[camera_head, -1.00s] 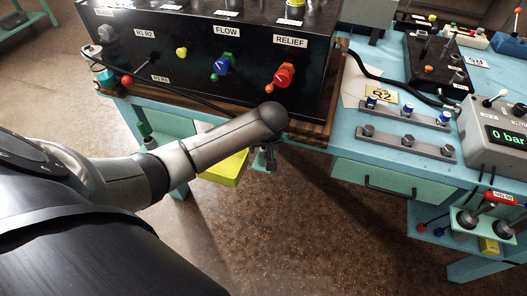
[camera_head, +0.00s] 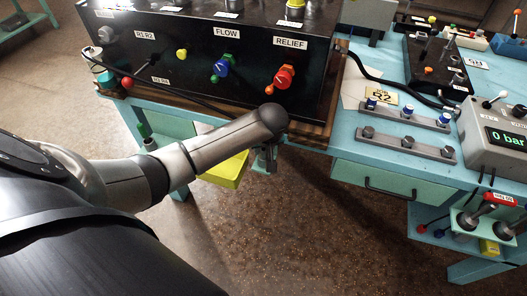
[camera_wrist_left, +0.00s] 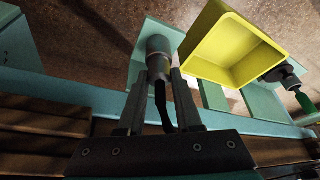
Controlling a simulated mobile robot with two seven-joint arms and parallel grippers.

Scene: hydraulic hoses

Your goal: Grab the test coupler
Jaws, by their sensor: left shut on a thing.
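My left gripper (camera_head: 265,158) is below the front edge of the bench, partly hidden behind my left forearm. In the left wrist view the fingers of my left gripper (camera_wrist_left: 160,90) are closed around a grey metal cylinder (camera_wrist_left: 159,47), which looks like the test coupler. A dark curved piece (camera_wrist_left: 163,105) shows between the fingers below it. A teal plate lies behind the cylinder; I cannot tell whether they touch. In the head view the cylinder is too small and covered to make out. My right gripper is not in view.
A yellow bin (camera_wrist_left: 232,45) is close beside the left gripper, with a dark fitting with a green end (camera_wrist_left: 290,80) past it. The black control box (camera_head: 200,50) stands on the teal bench (camera_head: 390,165) above the gripper. The speckled floor below is clear.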

